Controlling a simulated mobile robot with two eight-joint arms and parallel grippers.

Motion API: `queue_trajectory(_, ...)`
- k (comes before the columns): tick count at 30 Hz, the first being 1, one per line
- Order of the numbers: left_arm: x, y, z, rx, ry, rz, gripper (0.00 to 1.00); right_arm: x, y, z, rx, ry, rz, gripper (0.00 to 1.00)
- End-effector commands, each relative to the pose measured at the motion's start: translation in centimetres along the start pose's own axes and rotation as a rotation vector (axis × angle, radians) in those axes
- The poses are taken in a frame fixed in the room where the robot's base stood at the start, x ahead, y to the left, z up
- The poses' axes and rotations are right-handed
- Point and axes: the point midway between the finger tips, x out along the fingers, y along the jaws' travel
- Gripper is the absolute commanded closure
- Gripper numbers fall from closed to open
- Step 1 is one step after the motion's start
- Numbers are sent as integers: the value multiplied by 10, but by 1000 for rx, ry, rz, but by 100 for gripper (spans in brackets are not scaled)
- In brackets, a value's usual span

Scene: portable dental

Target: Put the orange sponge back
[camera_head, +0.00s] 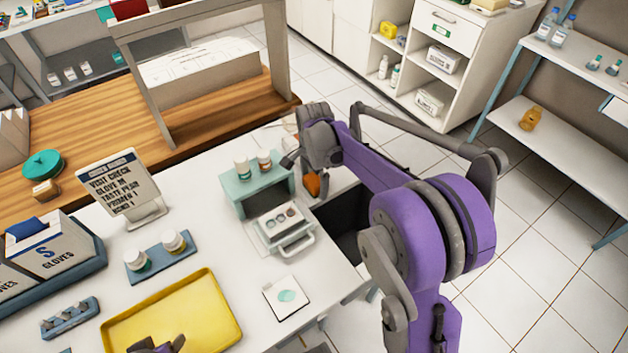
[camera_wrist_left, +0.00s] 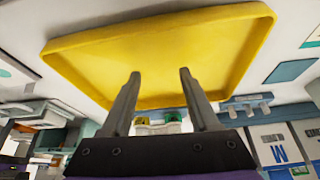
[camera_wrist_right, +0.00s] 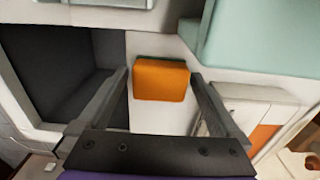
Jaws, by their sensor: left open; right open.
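The orange sponge (camera_wrist_right: 161,79) shows in the right wrist view as an orange block with a thin green edge, on a white surface. It sits ahead of and between the open fingers of my right gripper (camera_wrist_right: 160,95). In the head view the sponge (camera_head: 312,185) is partly hidden by my right gripper (camera_head: 300,160), which is over the table's right edge beside the teal box (camera_head: 266,190). My left gripper (camera_wrist_left: 155,85) is open and empty close to the yellow tray (camera_wrist_left: 165,55); in the head view only a bit of it shows at the bottom.
A dark open bin or recess (camera_head: 340,222) lies right of the sponge. A white drawer unit (camera_head: 284,236) stands before the teal box. The yellow tray (camera_head: 222,292) looks empty. A sign (camera_head: 120,190), glove boxes (camera_head: 50,250) and a bottle rack (camera_head: 160,258) occupy the left.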

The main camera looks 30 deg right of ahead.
Motion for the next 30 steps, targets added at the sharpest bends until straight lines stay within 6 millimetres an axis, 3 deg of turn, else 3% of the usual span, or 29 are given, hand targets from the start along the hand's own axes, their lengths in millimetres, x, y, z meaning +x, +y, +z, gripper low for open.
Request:
queue_trajectory(7,-4,0,-2,0,1,0,39,-17,0,0,0,0,0,0)
queue_trajectory(21,-11,0,-8,0,5,0,39,-109,0,0,0,0,0,0)
queue_trajectory(26,-12,0,-8,0,5,0,39,-122,1,1,-7,1,-2,0)
queue_trajectory(30,-12,0,-8,0,5,0,39,-127,17,14,-118,11,-33,0)
